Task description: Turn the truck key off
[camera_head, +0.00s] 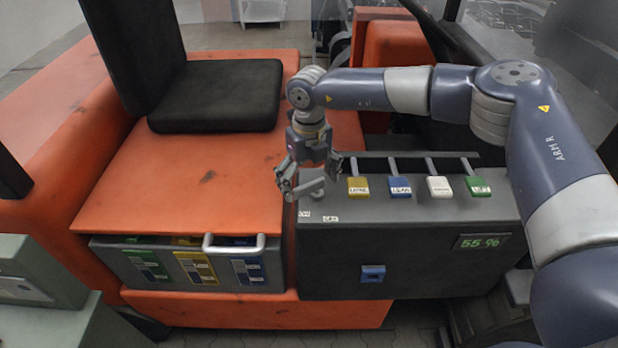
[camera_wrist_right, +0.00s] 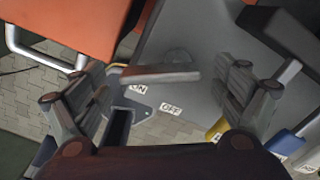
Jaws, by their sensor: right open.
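The truck key (camera_wrist_right: 160,73) shows as a grey bar on top of the dark control box (camera_head: 400,250). In the wrist view it lies between the two fingers of my right gripper, with a gap on each side. In the head view my right gripper (camera_head: 308,187) hangs point-down over the box's left end, open, and mostly hides the key. A white ON label (camera_wrist_right: 138,89) and a white OFF label (camera_wrist_right: 171,109) sit beside the key. I cannot tell for sure which label the key is set to. My left gripper is not in view.
Several levers with coloured handles, including a yellow one (camera_head: 358,187) and a green one (camera_head: 478,186), stand right of the gripper. A display (camera_head: 482,242) reads 55 %. A black seat (camera_head: 215,95) and orange bodywork (camera_head: 180,190) lie to the left.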

